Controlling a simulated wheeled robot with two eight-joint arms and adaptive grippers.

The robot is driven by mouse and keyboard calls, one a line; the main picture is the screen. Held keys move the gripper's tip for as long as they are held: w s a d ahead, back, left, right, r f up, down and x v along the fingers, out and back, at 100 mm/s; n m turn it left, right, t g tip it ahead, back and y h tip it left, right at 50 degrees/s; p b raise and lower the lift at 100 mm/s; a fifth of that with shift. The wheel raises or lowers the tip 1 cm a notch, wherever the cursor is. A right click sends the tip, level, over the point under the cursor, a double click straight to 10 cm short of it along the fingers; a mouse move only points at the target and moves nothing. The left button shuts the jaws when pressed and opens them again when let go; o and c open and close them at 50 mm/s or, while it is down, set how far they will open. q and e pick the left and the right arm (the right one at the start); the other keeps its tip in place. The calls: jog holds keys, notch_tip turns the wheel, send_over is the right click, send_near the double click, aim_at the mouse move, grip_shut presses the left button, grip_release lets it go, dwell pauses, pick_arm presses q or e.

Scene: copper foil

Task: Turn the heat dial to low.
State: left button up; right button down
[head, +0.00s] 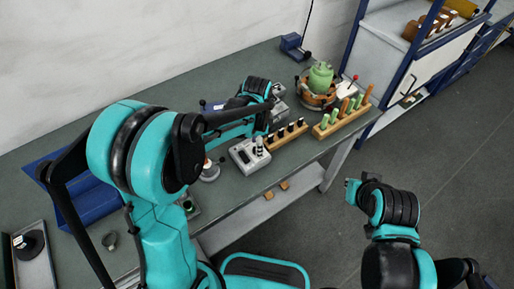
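A light grey control box (245,160) sits near the front edge of the bench, with a dark slot and a small black-and-white upright part (259,146) on top. I cannot tell whether that part is the heat dial; no dial marking is readable. My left arm reaches over the bench from the left, and its gripper (266,118) is just above and behind the box. The arm hides part of the area, and contact is not visible. My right gripper (352,190) is off to the right, over the floor, clear of the bench. The fingers of both are too small to read.
A wooden rack with dark pegs (287,136) stands right of the box, beside a rack of green and orange handles (341,118). A blue tray (90,200) lies left. The floor at right is clear.

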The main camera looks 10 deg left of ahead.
pick_arm(q)
jog(key=shift+f, duration=0.6)
jog(key=shift+c, duration=0.3)
grip_shut()
